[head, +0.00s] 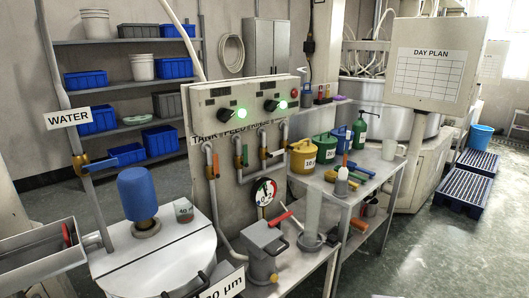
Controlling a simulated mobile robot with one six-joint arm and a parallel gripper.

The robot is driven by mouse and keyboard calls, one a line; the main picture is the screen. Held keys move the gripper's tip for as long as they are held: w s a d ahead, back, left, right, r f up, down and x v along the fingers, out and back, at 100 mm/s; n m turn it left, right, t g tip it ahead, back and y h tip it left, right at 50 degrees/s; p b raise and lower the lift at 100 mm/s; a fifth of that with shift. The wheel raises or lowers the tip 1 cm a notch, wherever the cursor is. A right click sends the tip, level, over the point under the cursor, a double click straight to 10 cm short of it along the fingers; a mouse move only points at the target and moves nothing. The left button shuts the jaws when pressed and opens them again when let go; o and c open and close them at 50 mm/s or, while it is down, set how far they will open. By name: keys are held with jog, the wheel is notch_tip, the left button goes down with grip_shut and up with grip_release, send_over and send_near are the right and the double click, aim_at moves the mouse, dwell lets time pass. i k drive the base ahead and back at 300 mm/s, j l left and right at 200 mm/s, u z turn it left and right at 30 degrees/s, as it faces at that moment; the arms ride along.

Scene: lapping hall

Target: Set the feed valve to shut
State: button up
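A grey panel (228,112) carries lettering, partly hidden, that seems to begin "TANK FEED". Below it, several pipes with small valves run down: one with an orange lever (212,166), one with a green and orange lever (241,158), and one with a pale lever (274,154) pointing sideways. To the left, a pipe under a "WATER" sign (83,115) has a brass valve with a blue lever (112,158) pointing right, across the upright pipe. My gripper is not in view.
A blue cylinder (138,192) stands on a round white tank lid (150,250) at front left. Green floor (450,245) is open at right.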

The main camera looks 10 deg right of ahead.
aim_at(245, 163)
jog(key=i+j+u, duration=0.15)
jog(key=i, duration=0.4)
jog(key=i+j+u, duration=0.2)
jog(key=i, duration=0.35)
jog(key=l, duration=0.1)
